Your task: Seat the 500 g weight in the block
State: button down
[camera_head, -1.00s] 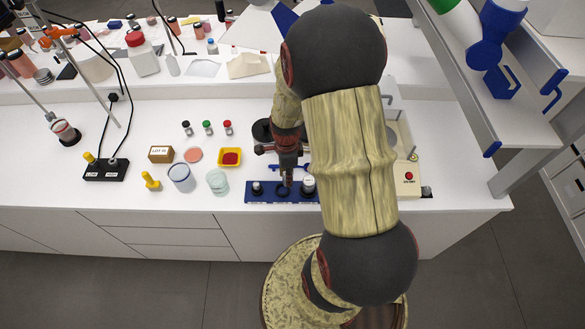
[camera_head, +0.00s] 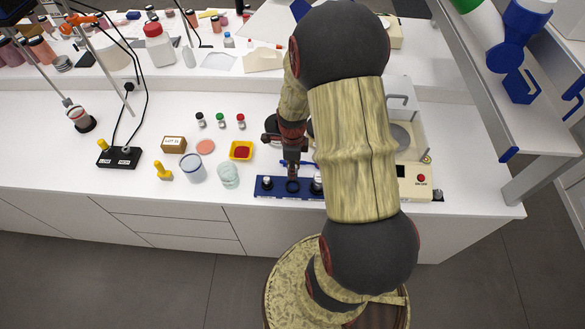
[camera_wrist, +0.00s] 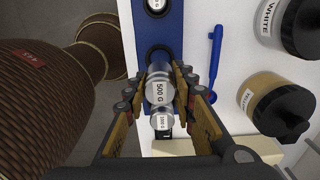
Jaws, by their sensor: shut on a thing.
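The blue block (camera_head: 305,193) lies along the front of the bench, with a weight (camera_head: 267,183) at its left end and a white-topped weight (camera_head: 318,182) at its right. Between them is a dark round hole (camera_head: 293,186), partly visible in the wrist view (camera_wrist: 160,50). My gripper (camera_wrist: 164,88) is shut on the silver 500 g weight (camera_wrist: 158,86), just off that hole in the wrist view. A smaller labelled silver piece (camera_wrist: 162,122) shows below it; I cannot tell whether it is its knob. Contact between the held weight and block is unclear.
A blue spoon-like tool (camera_wrist: 215,58) lies beside the block. White-labelled (camera_wrist: 288,28) and yellow-labelled (camera_wrist: 275,103) jars stand beyond it. A balance (camera_head: 415,180) stands to the right. A glass (camera_head: 228,175) and a yellow dish (camera_head: 241,151) stand left of the block.

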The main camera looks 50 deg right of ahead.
jog(key=shift+f+b, duration=1.55)
jog(key=shift+f, duration=0.9)
jog(key=shift+f+b, duration=0.8)
jog(key=shift+f, duration=0.45)
jog(key=c, duration=1.4)
grip_release()
notch_tip(320, 180, up, 12)
jog(key=shift+r, duration=0.1)
